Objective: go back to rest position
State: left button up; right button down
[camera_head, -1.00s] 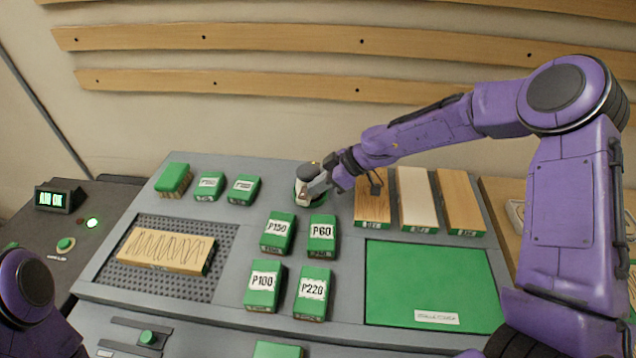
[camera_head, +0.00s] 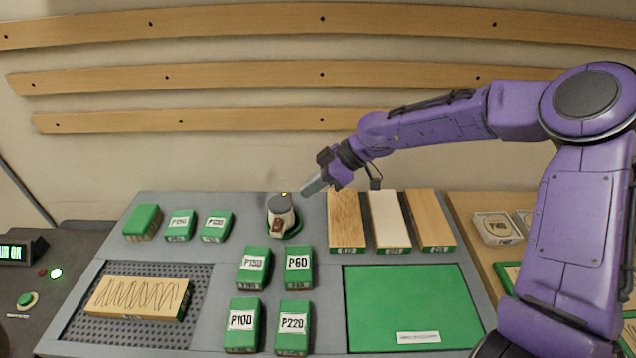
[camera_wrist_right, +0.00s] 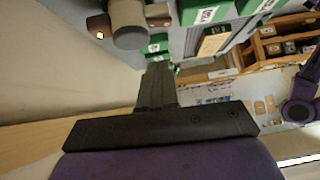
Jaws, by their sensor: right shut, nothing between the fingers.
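My right gripper (camera_head: 314,187) is shut and empty. It hangs in the air above the back of the bench, just right of and above a small white and dark sander-like tool (camera_head: 281,214). The tool stands on a green pad and is apart from the fingers. In the right wrist view the shut fingers (camera_wrist_right: 157,82) point toward the bench, with the tool (camera_wrist_right: 128,22) beyond them. My left gripper is not in view.
Green blocks marked P150 (camera_head: 253,268), P60 (camera_head: 299,267), P100 (camera_head: 241,324) and P220 (camera_head: 293,327) stand mid-bench. A scribbled wooden board (camera_head: 138,297) lies on a perforated mat (camera_head: 85,330). Three boards (camera_head: 389,222) lie behind a green mat (camera_head: 415,300).

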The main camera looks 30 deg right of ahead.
jog(key=shift+v, duration=1.1)
jog(key=shift+w+r, duration=0.1)
